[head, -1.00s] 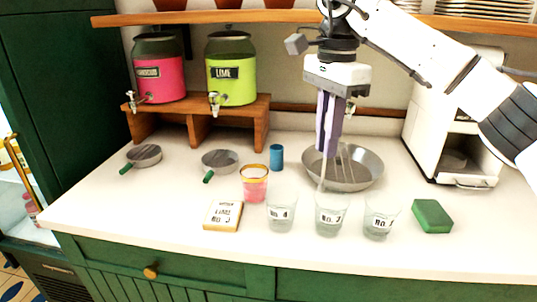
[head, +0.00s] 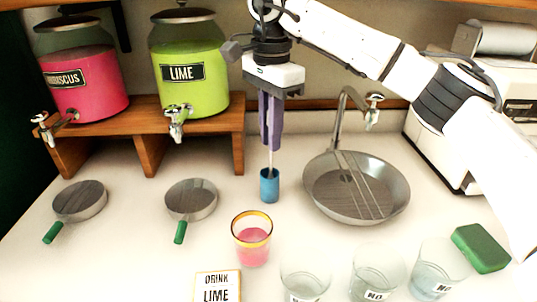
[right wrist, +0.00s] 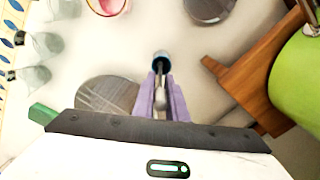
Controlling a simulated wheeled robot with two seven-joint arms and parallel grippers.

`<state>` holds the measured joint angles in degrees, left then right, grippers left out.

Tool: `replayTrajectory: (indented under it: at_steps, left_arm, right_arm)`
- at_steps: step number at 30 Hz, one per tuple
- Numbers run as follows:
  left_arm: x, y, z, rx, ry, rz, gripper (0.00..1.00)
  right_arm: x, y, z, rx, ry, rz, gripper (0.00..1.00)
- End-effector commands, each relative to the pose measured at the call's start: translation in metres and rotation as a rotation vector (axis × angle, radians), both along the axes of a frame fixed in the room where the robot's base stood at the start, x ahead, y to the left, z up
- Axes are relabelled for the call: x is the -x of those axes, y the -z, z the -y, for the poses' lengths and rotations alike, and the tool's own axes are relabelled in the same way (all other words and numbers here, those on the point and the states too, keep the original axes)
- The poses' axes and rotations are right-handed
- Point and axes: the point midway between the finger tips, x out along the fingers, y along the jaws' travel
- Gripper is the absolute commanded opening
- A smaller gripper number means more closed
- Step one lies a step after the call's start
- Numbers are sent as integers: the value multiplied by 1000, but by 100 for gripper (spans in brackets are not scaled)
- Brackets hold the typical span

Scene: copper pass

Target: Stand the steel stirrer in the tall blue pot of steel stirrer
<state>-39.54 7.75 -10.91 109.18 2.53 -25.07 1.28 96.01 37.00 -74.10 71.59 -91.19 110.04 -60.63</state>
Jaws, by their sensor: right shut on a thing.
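My right gripper (head: 271,146) points straight down, its purple fingers shut on the thin steel stirrer (head: 270,160). The stirrer hangs upright and its lower end meets the mouth of the tall blue pot (head: 269,187); the end seems to be inside, but its depth is hidden. The pot stands upright on the white counter. In the right wrist view, the stirrer (right wrist: 160,80) runs from between the fingers (right wrist: 162,100) to the opening of the blue pot (right wrist: 160,60). My left gripper is not in view.
A round steel basin (head: 325,200) with a tap is right of the pot. A gold-rimmed glass of pink drink (head: 252,250) stands in front. Two green-handled strainers (head: 190,199) lie left. A wooden stand (head: 150,150) holds dispensers behind. Several clear glasses (head: 306,270) are at front right.

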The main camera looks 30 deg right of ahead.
Motion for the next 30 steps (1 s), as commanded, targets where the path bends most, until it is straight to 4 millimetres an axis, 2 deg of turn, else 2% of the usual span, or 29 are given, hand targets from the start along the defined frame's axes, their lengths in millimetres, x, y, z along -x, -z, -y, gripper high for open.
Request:
replayTrajectory:
  at_steps: [12,23,24,26,30]
  left_arm:
    - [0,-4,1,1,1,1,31]
    - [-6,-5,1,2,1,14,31]
    - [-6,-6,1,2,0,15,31]
    - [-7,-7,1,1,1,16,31]
    - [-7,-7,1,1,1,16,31]
  right_arm:
    - [0,43,0,0,0,0,0]
    - [0,48,0,0,0,0,0]
    - [0,46,0,0,0,1,19]
    - [0,46,0,0,1,1,29]
    - [0,46,0,0,1,1,31]
